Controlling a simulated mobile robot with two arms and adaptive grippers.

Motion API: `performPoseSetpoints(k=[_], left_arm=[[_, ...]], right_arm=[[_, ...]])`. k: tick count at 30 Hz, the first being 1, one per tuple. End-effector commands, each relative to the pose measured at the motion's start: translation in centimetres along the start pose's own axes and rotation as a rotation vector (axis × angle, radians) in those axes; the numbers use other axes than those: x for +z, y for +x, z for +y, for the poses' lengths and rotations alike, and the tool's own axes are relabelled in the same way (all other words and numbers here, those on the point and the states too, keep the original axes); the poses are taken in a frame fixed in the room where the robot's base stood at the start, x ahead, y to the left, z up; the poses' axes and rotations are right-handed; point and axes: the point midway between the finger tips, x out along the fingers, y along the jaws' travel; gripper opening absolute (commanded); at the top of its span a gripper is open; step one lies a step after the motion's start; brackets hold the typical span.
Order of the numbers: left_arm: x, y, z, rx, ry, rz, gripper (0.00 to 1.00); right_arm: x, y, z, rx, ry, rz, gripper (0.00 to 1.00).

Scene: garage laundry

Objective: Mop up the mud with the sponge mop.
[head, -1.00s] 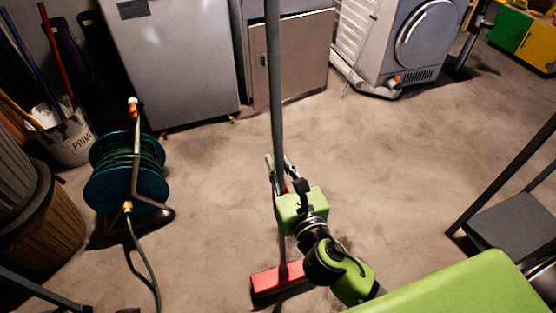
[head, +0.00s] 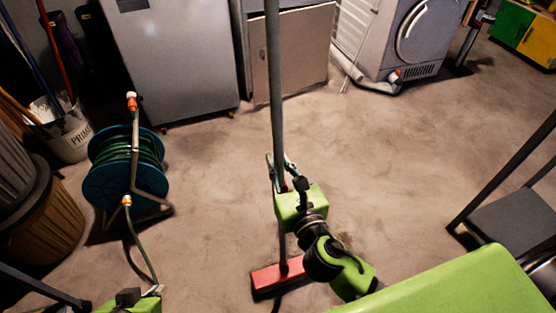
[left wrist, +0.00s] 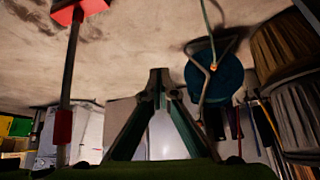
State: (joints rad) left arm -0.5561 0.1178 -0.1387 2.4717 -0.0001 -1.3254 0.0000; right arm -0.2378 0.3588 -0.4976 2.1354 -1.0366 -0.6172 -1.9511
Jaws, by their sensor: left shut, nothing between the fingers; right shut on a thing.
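The sponge mop has a long grey handle (head: 274,90) and a red head (head: 280,275) resting on the floor. My right gripper (head: 280,165) is shut around the lower handle, above the head, and the handle stands nearly upright. Faint dark mud (head: 343,240) marks the floor right of the head, partly hidden by my right arm. Dark smears (left wrist: 92,30) also show near the mop head in the left wrist view, which is upside down. My left gripper (left wrist: 160,73) is shut and empty, away from the mop; its green body shows at the lower left of the head view.
A blue hose reel (head: 127,170) stands left of the mop, its green hose running to the lower edge. Wicker-like bins (head: 40,215) and a white bucket (head: 65,130) are further left. Cabinets and a dryer (head: 408,40) line the back. The floor between is open.

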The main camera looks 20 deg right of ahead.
Motion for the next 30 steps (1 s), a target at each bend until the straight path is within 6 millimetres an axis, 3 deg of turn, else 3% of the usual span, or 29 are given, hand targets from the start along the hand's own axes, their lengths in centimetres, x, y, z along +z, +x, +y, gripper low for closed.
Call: performPoseSetpoints(k=[30], left_arm=[[-1.6,0.2,0.2,0.004,0.002,0.067,0.0]], right_arm=[[-0.3,0.0,0.0,0.0,0.001,-0.004,0.0]])
